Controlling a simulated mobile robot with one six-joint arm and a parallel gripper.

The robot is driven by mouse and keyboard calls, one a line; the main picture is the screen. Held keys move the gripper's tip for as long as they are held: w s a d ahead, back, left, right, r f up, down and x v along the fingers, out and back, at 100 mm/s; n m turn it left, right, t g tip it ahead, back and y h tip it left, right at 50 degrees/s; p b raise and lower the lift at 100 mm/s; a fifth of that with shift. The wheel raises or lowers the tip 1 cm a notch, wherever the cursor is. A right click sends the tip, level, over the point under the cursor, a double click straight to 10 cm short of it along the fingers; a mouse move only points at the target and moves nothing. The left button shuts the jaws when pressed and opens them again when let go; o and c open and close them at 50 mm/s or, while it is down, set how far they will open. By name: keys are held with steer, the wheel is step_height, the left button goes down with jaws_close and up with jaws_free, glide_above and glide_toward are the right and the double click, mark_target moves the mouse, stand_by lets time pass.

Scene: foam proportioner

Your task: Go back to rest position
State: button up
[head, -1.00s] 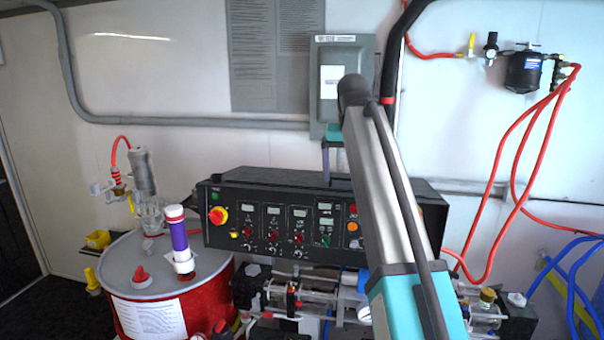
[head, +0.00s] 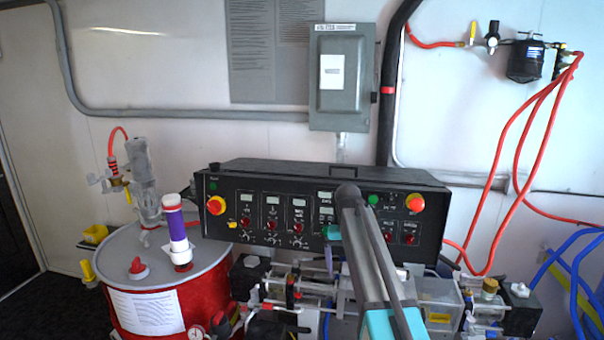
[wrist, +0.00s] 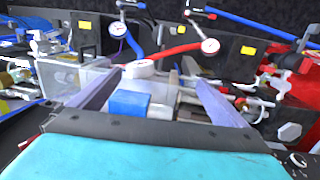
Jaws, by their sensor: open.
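My gripper (head: 330,258) hangs at the end of my arm, in front of the lower middle of the black control panel (head: 226,216). In the wrist view, my gripper (wrist: 152,68) shows its two grey fingers spread apart with nothing held between them. Behind and between the fingers are a blue block (wrist: 129,103) and clear and pale machine parts. In the head view my arm hides part of the panel and of the pump parts below it.
A red drum (head: 201,296) with a purple-banded cylinder on top stands at left. Pump fittings (head: 310,287) lie below the panel. A grey wall box (head: 341,95) is above. Red hoses (head: 504,180) and blue hoses (head: 577,270) hang at right.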

steer(key=s+d+f+g+b, duration=0.1)
steer(key=s+f, duration=0.5)
steer(key=f, duration=0.6)
steer(key=s+f+g+b, duration=0.2)
steer(key=s+f, duration=0.5)
steer(key=f, duration=0.5)
steer(key=s+d+f+g+b, duration=0.1)
steer(key=s+f, duration=0.5)
steer(key=f, duration=0.6)
steer(key=s+f+b, duration=0.1)
steer(key=s+f, duration=0.5)
steer(key=s, duration=0.4)
steer(key=s+f+n+b, duration=0.1)
steer(key=s+f, duration=0.6)
steer(key=s, duration=0.4)
steer(key=s+f+n+g+y+b, duration=0.1)
steer(key=s+f, duration=0.6)
steer(key=s, duration=0.3)
steer(key=shift+s+a+f+b, duration=0.15)
steer(key=shift+s+a+b, duration=0.1)
steer(key=shift+b, duration=0.05)
